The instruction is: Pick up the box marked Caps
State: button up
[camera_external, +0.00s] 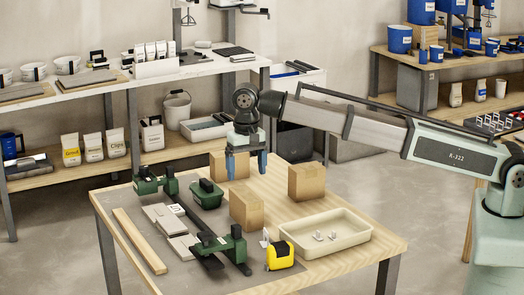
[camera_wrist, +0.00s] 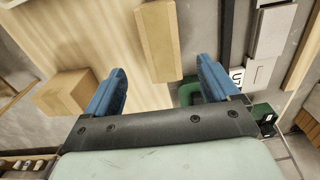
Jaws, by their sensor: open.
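Three brown cardboard boxes stand on the wooden table: one at the back (camera_external: 217,167), one at the right (camera_external: 307,182) and one nearer the front (camera_external: 246,209). I can read no Caps marking on any of them. My gripper (camera_external: 247,165) is open and empty above the table, in front of the back box and partly hiding it. In the wrist view, my gripper (camera_wrist: 160,77) has its fingers spread. One box (camera_wrist: 160,40) lies ahead of the gap between them, and another box (camera_wrist: 66,92) is to the left.
A cream tray (camera_external: 345,250) holding small white pieces and a yellow tape measure (camera_external: 280,255) are at the front right. Green clamps with a dark rail (camera_external: 231,243), grey tiles (camera_external: 163,217) and a green tub (camera_external: 206,196) fill the left. A bag reading Caps (camera_external: 115,144) stands on the rear shelf.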

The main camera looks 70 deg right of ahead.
aim_at(246, 194)
jog(key=shift+w+f, duration=0.1)
jog(key=shift+f, duration=5.5)
jog(key=shift+c, duration=0.4)
jog(key=c, duration=1.2)
